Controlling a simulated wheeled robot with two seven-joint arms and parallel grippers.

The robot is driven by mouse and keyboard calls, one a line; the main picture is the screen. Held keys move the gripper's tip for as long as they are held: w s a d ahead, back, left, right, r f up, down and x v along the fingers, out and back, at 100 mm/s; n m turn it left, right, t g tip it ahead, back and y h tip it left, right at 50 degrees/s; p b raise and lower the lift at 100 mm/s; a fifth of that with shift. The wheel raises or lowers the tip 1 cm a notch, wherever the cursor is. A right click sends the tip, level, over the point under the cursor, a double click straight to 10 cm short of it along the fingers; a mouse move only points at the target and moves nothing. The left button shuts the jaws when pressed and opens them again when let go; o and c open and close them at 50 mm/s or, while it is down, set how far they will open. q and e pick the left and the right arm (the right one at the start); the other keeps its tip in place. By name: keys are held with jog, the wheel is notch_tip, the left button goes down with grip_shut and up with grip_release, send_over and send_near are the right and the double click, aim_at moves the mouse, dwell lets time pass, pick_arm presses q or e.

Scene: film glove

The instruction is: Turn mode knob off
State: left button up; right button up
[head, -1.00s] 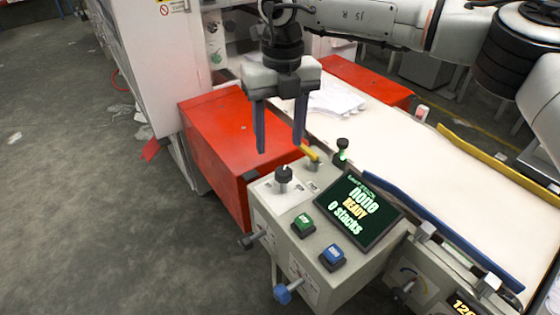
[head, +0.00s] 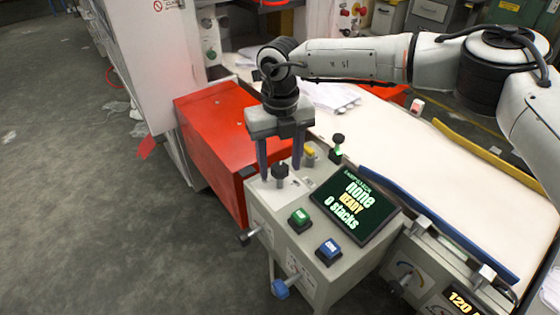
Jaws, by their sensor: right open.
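The black knob (head: 280,171), which looks like the mode knob, stands upright on a white plate at the back left corner of the grey control box. My right gripper (head: 280,175) points down over that corner. It is open, with one dark finger on the left of the knob and one on the right. I cannot tell whether either finger touches it. The screen (head: 353,208) on the box reads "none", "READY" and "0 stacks". My left gripper is not in view.
A green button (head: 299,217), a blue button (head: 328,248), a yellow-tipped control (head: 309,152) and another black knob (head: 338,141) are close by on the box. A red cabinet (head: 208,130) stands behind. A white table (head: 410,160) with blue and yellow rails lies right.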

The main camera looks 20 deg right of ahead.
jog(key=c, duration=1)
jog(key=shift+c, duration=0.2)
jog(key=shift+n, duration=0.3)
jog(key=n, duration=0.6)
jog(key=shift+b, duration=0.35)
jog(key=n, duration=0.5)
jog(key=shift+n+b, duration=0.3)
jog(key=o, duration=1)
